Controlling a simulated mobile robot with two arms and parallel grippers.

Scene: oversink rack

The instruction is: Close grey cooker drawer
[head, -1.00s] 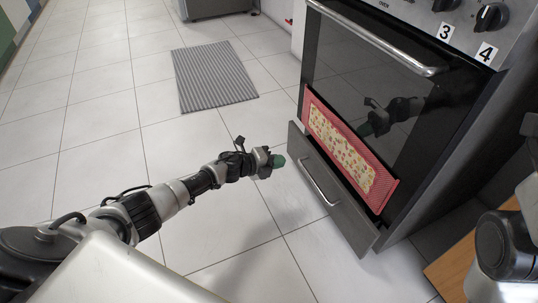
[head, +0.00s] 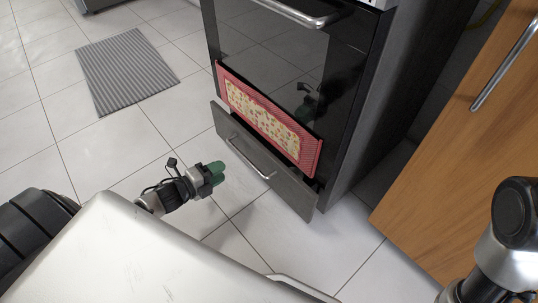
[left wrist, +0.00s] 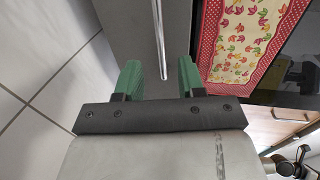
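The grey cooker drawer (head: 262,167) is at the bottom of the cooker (head: 280,60) in the head view. It stands out from the cooker front, with a dark gap behind its top edge. Its long metal handle (head: 250,160) also shows in the left wrist view (left wrist: 160,45). My left gripper (head: 214,173) is left of the drawer front, low over the floor and apart from it. In the left wrist view its green fingers (left wrist: 158,80) are spread with nothing between them, facing the drawer front. My right gripper is not visible; only part of that arm shows at the lower right.
A red-bordered patterned towel (head: 266,120) hangs on the oven door just above the drawer. A wooden cabinet (head: 450,150) stands to the right. A grey striped mat (head: 125,70) lies on the tiled floor at the upper left. The floor before the drawer is clear.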

